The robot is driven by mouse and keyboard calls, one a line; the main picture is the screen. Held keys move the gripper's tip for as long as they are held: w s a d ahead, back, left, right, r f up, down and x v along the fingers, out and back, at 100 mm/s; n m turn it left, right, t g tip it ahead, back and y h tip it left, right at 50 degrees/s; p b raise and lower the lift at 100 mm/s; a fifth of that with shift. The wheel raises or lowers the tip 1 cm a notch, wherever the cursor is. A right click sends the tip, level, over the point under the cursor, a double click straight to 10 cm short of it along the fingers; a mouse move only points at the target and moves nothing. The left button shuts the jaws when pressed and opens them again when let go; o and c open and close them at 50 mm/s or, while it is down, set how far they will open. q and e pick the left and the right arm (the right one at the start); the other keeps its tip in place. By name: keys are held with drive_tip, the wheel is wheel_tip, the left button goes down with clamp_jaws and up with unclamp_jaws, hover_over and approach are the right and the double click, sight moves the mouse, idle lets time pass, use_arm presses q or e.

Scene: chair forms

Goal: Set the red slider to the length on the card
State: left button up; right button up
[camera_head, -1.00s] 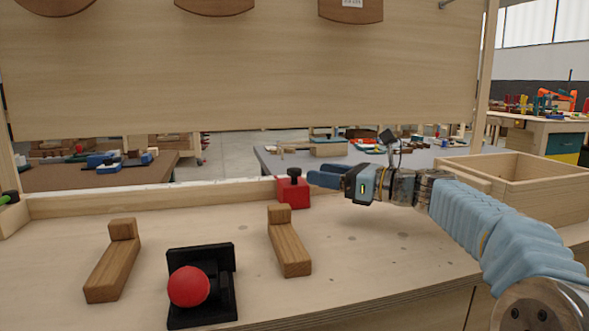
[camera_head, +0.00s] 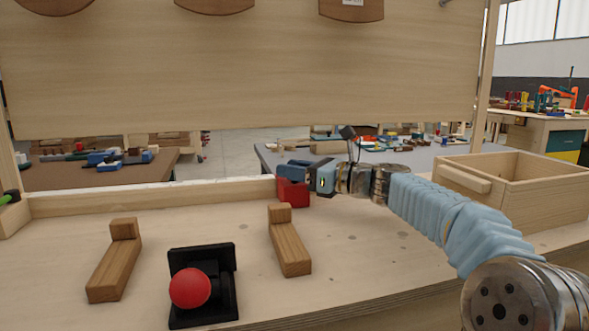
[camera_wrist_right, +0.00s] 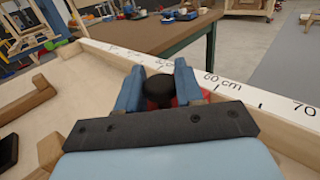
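The red slider (camera_head: 291,193) sits at the back ledge of the bench, and its black knob (camera_wrist_right: 159,90) shows in the right wrist view. My right gripper (camera_head: 290,172) is at the slider, with one blue finger on each side of the knob. The fingers look open, and contact with the knob cannot be made out. A white scale strip (camera_wrist_right: 236,97) runs along the ledge, with "60 cm" and "70" legible to the right of the slider. A small white card (camera_head: 353,2) is cut off at the top and unreadable. My left gripper is out of view.
Two wooden blocks (camera_head: 116,262) and (camera_head: 289,246) stand on the bench, with a red ball knob (camera_head: 189,288) on a black mount between them. An open wooden box (camera_head: 530,192) is at the right. A large wooden panel (camera_head: 240,75) hangs above the ledge.

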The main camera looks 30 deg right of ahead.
drive_tip(key=shift+r, duration=0.2)
clamp_jaws()
drive_tip(key=shift+w+a+r, duration=0.1)
drive_tip(key=shift+w+a, duration=0.2)
drive_tip(key=shift+a, duration=0.65)
drive_tip(key=shift+w+a, duration=0.25)
drive_tip(key=shift+a, duration=0.7)
drive_tip(key=o, duration=0.7)
unclamp_jaws()
drive_tip(key=shift+s+d, duration=0.2)
drive_tip(key=shift+s, duration=0.05)
drive_tip(key=b+v, duration=0.1)
drive_tip(key=v, duration=1.2)
drive_tip(key=shift+s, duration=0.1)
